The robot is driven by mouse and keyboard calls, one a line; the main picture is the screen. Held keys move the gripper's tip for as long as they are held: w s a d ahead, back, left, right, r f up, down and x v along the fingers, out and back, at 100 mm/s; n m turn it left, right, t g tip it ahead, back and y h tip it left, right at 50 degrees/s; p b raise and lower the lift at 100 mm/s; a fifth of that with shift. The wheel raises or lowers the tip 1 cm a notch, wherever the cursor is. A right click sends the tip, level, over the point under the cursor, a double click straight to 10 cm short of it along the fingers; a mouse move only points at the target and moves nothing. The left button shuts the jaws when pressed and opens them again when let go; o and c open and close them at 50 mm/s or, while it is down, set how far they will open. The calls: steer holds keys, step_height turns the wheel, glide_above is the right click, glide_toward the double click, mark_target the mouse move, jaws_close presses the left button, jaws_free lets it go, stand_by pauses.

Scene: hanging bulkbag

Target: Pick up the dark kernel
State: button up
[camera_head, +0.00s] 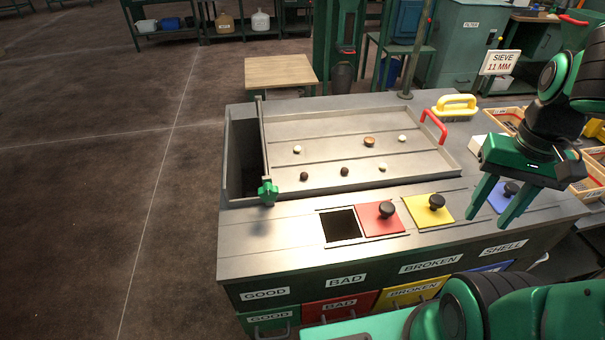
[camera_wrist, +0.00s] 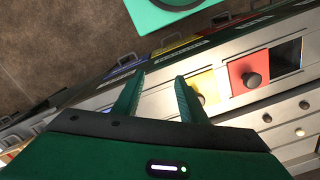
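Two dark kernels lie in the shallow metal tray (camera_head: 320,128) in the head view: one at the front left (camera_head: 304,176), one nearer the front middle (camera_head: 345,171). I cannot tell which the task means. Pale kernels (camera_head: 297,149) and a tan-orange piece (camera_head: 369,141) lie in the same tray. My gripper (camera_head: 487,212) is open and empty, at the right over the blue lid, away from the kernels. In the wrist view its fingers (camera_wrist: 158,85) are apart with nothing between them; the tray's kernels (camera_wrist: 267,117) show at the right edge.
A red lid (camera_head: 372,222), a yellow lid (camera_head: 422,214) and a blue lid (camera_head: 497,200), each with a dark knob, line the front. An open dark hole (camera_head: 340,225) is left of the red lid. A green clamp (camera_head: 268,193) and red handle (camera_head: 433,124) flank the tray.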

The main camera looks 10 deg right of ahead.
steer(key=w+a+r+n, duration=0.4)
steer(key=w+a+n, duration=0.2)
steer(key=w+n, duration=0.3)
steer(key=n+y, duration=0.1)
steer(key=n, duration=1.4)
glide_toward(304, 173)
step_height(304, 173, down, 2)
steer(key=shift+s+f, duration=0.1)
steer(key=shift+a+f, duration=0.15)
steer(key=shift+f, duration=1.35)
steer(key=shift+a+f, duration=0.15)
steer(key=shift+f, duration=1.4)
steer(key=shift+c, duration=0.7)
jaws_close()
